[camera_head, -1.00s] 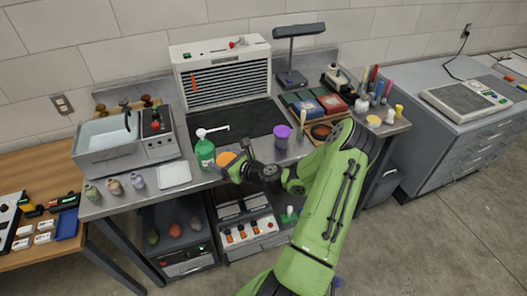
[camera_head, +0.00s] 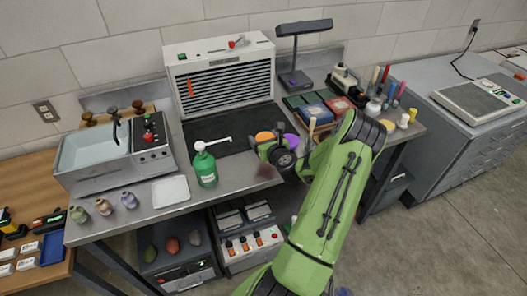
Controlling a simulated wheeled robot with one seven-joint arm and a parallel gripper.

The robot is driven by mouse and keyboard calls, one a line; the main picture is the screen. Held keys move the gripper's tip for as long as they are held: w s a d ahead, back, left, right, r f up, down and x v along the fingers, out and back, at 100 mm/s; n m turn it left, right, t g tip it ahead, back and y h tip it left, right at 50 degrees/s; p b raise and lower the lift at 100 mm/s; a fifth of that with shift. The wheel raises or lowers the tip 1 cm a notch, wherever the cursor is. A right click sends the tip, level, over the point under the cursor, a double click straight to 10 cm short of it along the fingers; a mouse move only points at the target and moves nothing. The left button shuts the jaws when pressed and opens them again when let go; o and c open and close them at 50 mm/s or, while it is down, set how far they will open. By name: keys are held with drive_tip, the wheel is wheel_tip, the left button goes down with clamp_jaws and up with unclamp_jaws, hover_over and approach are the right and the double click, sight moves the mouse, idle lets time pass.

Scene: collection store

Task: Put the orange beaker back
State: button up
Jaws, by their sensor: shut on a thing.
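The orange beaker (camera_head: 264,136) is in the jaws of my gripper (camera_head: 268,143), at the front edge of the dark mat. Only its upper part shows; the gripper hides the rest, and I cannot tell whether its base touches the bench. A purple beaker (camera_head: 291,142) is just to the right, partly hidden behind my gripper and wrist.
A green pump bottle (camera_head: 205,165) stands left of my gripper, its spout pointing toward it. The dark mat (camera_head: 215,136) is clear before the vented cabinet (camera_head: 225,75).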

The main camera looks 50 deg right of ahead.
wheel_tip(320, 180, down, 4)
drive_tip(key=shift+a+r+b, duration=0.1)
drive_tip(key=shift+b, duration=0.45)
drive_tip(key=shift+r, duration=0.1)
drive_tip(key=o, duration=0.9)
